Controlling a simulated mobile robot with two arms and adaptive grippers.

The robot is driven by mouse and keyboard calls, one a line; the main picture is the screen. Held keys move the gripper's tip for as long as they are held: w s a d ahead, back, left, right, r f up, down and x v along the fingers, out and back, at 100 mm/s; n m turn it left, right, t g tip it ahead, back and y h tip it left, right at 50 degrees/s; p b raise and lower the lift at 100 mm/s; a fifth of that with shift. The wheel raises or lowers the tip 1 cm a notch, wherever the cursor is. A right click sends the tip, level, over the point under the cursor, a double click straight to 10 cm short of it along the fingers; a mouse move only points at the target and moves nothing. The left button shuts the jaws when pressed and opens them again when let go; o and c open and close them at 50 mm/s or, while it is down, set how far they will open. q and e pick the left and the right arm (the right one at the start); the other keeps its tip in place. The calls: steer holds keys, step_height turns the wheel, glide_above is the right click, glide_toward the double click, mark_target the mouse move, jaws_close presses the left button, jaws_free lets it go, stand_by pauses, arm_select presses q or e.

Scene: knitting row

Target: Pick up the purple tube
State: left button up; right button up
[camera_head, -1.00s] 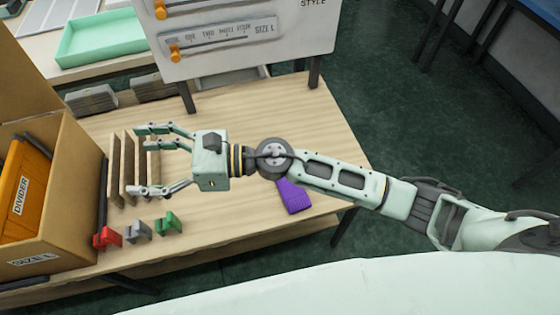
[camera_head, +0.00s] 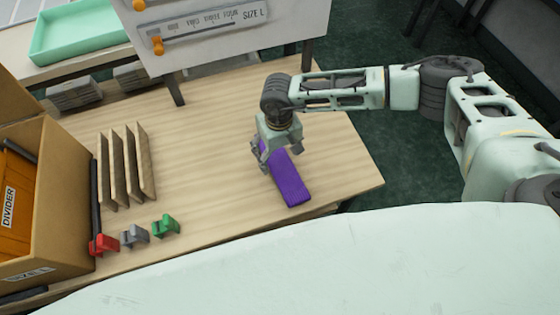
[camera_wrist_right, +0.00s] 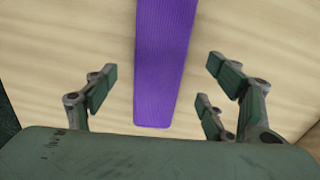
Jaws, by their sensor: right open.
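The purple tube (camera_head: 287,180) lies flat on the wooden table near its right front edge. It looks like a long, flattened, ribbed knitted piece. My right gripper (camera_head: 273,155) is above the far end of the tube, pointing down, and partly hides it. In the right wrist view the purple tube (camera_wrist_right: 163,65) runs between the spread fingers of my right gripper (camera_wrist_right: 158,98), one finger on the left and two on the right. The fingers are open and apart from the tube. My left gripper is not in view.
A cardboard box (camera_head: 62,190) with an orange divider stands at the left. Several upright tan panels (camera_head: 127,167) stand beside it. Red (camera_head: 103,244), grey (camera_head: 133,236) and green (camera_head: 165,226) clips lie in front. A white board (camera_head: 240,30) and a green tray (camera_head: 80,38) are behind.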

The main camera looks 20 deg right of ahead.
mark_target(280, 162)
steer(key=shift+s+d+f, duration=0.1)
steer(key=shift+s+f, duration=0.1)
steer(key=shift+f, duration=1.65)
steer(key=c, duration=1)
steer(key=shift+r, duration=0.1)
